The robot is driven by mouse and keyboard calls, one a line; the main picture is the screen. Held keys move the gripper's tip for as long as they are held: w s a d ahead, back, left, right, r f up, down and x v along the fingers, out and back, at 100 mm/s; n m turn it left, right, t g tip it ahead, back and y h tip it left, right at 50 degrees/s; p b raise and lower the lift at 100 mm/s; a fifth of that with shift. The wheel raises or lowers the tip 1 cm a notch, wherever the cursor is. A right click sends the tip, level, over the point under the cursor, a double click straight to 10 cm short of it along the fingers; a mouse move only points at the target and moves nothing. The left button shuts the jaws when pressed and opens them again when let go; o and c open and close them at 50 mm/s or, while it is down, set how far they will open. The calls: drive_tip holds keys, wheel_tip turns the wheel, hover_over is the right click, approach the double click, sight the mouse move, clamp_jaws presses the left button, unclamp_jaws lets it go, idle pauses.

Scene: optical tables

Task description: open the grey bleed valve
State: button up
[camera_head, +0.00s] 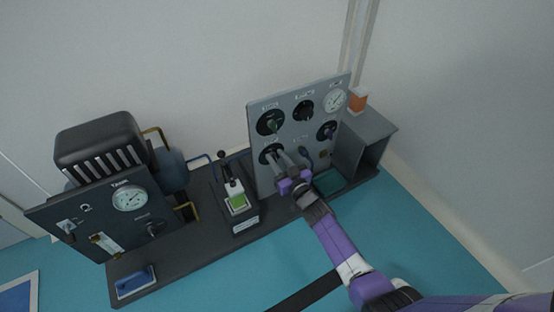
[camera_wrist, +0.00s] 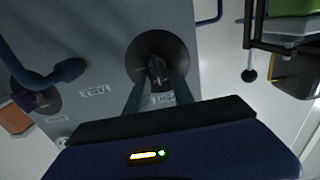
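The upright grey panel (camera_head: 290,130) carries several round dials with knobs, and a label sits by each. My gripper (camera_head: 277,156) is at the lower-left dial of this panel. In the wrist view a dark grey knob (camera_wrist: 157,68) sits on a black round dial (camera_wrist: 146,47). The two fingers of my gripper (camera_wrist: 157,77) reach to either side of that knob, with a gap seen between them. Contact with the knob cannot be made out.
A blue curved handle (camera_wrist: 65,72) stands out from the panel beside the dial. Left of the panel are a black lever device with a green top (camera_head: 237,202) and a dark gauge panel (camera_head: 100,215). An orange-and-white box (camera_head: 357,99) sits behind right.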

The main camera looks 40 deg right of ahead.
drive_tip(key=shift+c, duration=0.2)
clamp_jaws()
drive_tip(key=m+p, duration=0.3)
drive_tip(key=shift+s+d+r+m, duration=0.1)
drive_tip(key=shift+d+r+m, duration=0.05)
drive_tip(key=shift+d+m, duration=0.15)
drive_tip(key=m, duration=0.1)
drive_tip(key=m+p, duration=0.1)
drive_tip(key=m, duration=0.1)
drive_tip(key=shift+d+f+m, duration=0.25)
drive_tip(key=shift+m, duration=0.05)
drive_tip(key=m, duration=0.3)
drive_tip(key=m+p, duration=0.1)
drive_tip(key=m, duration=0.1)
drive_tip(key=shift+s+d+f, duration=0.15)
drive_tip(key=shift+d+f, duration=0.1)
drive_tip(key=shift+f, duration=0.15)
drive_tip(key=m, duration=0.3)
drive_tip(key=f+m, duration=0.1)
drive_tip(key=m, duration=0.1)
drive_tip(key=shift+d+m, duration=0.1)
drive_tip(key=shift+m, duration=0.3)
